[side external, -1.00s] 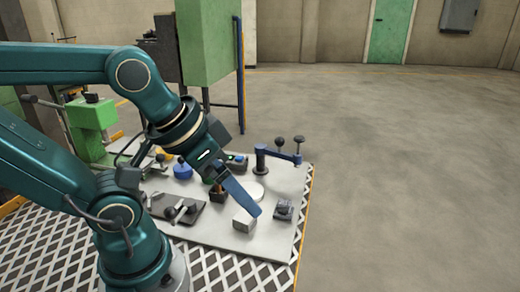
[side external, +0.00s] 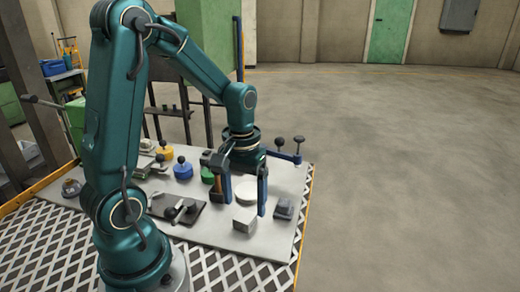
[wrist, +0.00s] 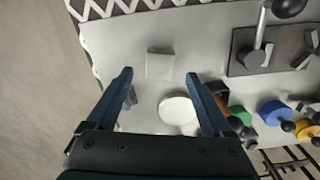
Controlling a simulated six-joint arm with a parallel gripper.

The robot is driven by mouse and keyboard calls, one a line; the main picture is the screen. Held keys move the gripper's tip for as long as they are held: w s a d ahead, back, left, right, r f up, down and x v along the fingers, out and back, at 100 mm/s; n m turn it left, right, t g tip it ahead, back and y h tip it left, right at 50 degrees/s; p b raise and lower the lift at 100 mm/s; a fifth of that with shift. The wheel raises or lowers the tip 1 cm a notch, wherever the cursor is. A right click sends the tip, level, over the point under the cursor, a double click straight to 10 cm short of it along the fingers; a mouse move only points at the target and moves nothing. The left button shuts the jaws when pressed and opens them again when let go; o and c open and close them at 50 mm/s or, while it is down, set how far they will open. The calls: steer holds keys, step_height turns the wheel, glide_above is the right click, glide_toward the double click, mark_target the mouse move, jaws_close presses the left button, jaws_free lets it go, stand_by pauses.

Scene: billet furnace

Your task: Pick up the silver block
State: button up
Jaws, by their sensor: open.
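The silver block (side external: 245,220) sits on the light grey table plate (side external: 210,232), near its front right part. It also shows in the wrist view (wrist: 160,63), a little beyond the fingertips and roughly centred between them. My gripper (side external: 243,204) points down with its two blue fingers spread wide and nothing between them. In the wrist view, my gripper (wrist: 158,75) is open and its fingers do not touch the block.
A white disc (wrist: 178,109) lies close to the block. A small dark grey piece (side external: 284,209) lies right of it. A dark plate with a lever (side external: 178,209) is to the left. Blue (side external: 182,168) and yellow (side external: 165,152) knobbed pieces stand further back.

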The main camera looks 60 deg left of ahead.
mark_target(245, 216)
steer(key=shift+f, duration=2)
jaws_close()
